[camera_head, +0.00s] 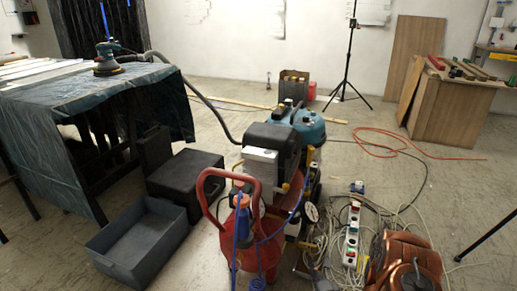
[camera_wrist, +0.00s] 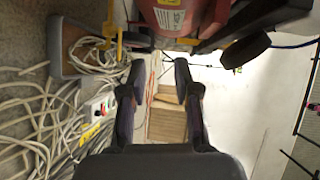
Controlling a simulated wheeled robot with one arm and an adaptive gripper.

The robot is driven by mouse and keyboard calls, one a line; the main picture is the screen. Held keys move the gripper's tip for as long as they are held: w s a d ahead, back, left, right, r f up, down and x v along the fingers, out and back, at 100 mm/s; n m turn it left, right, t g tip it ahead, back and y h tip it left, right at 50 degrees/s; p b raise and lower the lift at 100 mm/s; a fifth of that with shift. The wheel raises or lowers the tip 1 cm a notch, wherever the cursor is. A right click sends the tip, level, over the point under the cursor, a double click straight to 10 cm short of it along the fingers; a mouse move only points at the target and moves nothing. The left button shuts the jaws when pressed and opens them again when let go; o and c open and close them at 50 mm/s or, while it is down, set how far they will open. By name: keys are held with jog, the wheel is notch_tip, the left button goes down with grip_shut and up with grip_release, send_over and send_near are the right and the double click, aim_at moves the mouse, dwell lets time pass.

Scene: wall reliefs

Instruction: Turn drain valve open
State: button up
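In the wrist view, a red rounded body (camera_wrist: 178,16) with a pale label fills the top, beyond my gripper. A yellow part (camera_wrist: 112,40) hangs at its left. A small fitting (camera_wrist: 236,68) shows near a dark round part at the right. I cannot tell which part is the drain valve. My gripper (camera_wrist: 158,68) is open and empty, its two fingers apart below the red body. I cannot make it out surely in the head view.
Tangled pale cables (camera_head: 335,245) and a power strip (camera_head: 352,235) lie right of the compressor. A grey open bin (camera_head: 140,245) and a black box (camera_head: 185,172) stand left. Floor behind is mostly clear.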

notch_tip(320, 180, up, 16)
jog(key=w+r+n+g+p, duration=0.1)
jog(key=w+n+g+p, duration=0.2)
jog(key=n+g+p, duration=0.5)
jog(key=s+d+r+n+g+h+p, duration=0.1)
jog(key=s+r+p, duration=0.25)
jog(key=r, duration=0.35)
jog(key=s+d+r+n+h+p, duration=0.1)
jog(key=s+r+p, duration=0.1)
jog(key=r+p, duration=0.45)
jog(key=s+d+r+g+h+p, duration=0.1)
jog(key=s+r+p, duration=0.2)
jog(key=r, duration=0.5)
jog(key=s+a+r+n+g+p, duration=0.2)
jog(key=s+r+p, duration=0.7)
jog(key=s+r, duration=0.9)
jog(key=s+a+r+n+g+p, duration=0.2)
jog(key=s+r+g+p, duration=0.3)
jog(key=s+r, duration=1.3)
jog(key=a+p, duration=0.1)
jog(key=p, duration=0.3)
jog(key=shift+r+n+g, duration=0.15)
jog(key=shift+n+g, duration=0.25)
